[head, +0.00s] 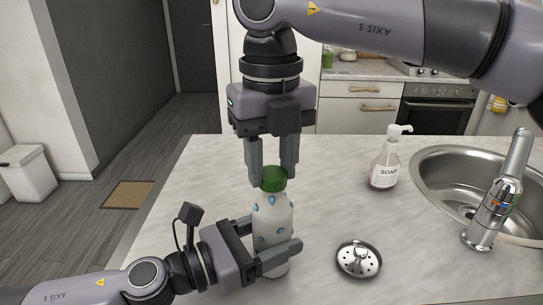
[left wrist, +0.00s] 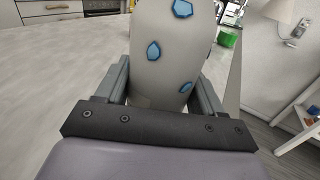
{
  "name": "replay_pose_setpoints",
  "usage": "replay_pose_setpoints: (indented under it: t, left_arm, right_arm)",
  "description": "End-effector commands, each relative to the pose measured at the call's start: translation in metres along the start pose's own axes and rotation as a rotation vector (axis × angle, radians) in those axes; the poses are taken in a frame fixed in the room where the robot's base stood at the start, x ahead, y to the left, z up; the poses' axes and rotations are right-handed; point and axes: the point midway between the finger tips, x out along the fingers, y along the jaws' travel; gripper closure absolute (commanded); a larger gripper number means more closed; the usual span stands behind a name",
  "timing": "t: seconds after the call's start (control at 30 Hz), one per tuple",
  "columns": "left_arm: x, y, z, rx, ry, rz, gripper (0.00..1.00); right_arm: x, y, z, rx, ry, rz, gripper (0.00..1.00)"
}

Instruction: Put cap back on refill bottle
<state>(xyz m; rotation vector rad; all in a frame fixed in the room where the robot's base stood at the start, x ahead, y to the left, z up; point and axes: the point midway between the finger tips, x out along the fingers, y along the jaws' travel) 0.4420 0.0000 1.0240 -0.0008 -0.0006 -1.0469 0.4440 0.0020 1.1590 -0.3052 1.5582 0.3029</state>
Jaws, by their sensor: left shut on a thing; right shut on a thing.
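The white refill bottle (head: 272,215) with blue spots stands upright near the front of the counter. My left gripper (head: 284,252) is shut on its lower body from the left. The left wrist view shows the bottle (left wrist: 172,55) close up between the fingers; its top is out of that picture. The green cap (head: 273,179) is at the bottle's mouth, in line with it. My right gripper (head: 271,174) points down from above and is shut on the cap. I cannot tell whether the cap is seated or just above the neck.
A soap dispenser (head: 384,165) stands behind and right of the bottle. A round metal strainer (head: 358,259) lies to the right of it. The sink (head: 440,180) and faucet (head: 497,205) are at far right. The counter (head: 200,190) is clear left of the bottle.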

Motion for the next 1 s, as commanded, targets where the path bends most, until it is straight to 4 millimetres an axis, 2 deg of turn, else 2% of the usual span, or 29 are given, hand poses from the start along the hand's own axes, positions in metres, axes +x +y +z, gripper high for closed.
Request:
replay_pose_setpoints:
  t: [0.13, 0.27, 1.0]
  left_arm:
    - [0.0, -0.0001, -0.0001, 0.0, 0.0, 0.0, 1.0]
    - [0.0, -0.0001, -0.0002, 0.0, 0.0, 0.0, 1.0]
    - [0.0, -0.0001, -0.0003, 0.0, 0.001, 0.0, 1.0]
  right_arm:
    - [0.0, -0.0003, 0.0001, 0.032, 0.0, 0.0, 0.89]
    - [-0.0003, -0.0009, 0.0, 0.174, -0.001, 0.002, 0.89]
    - [0.0001, -0.0038, -0.0026, 1.372, -0.002, 0.012, 0.89]
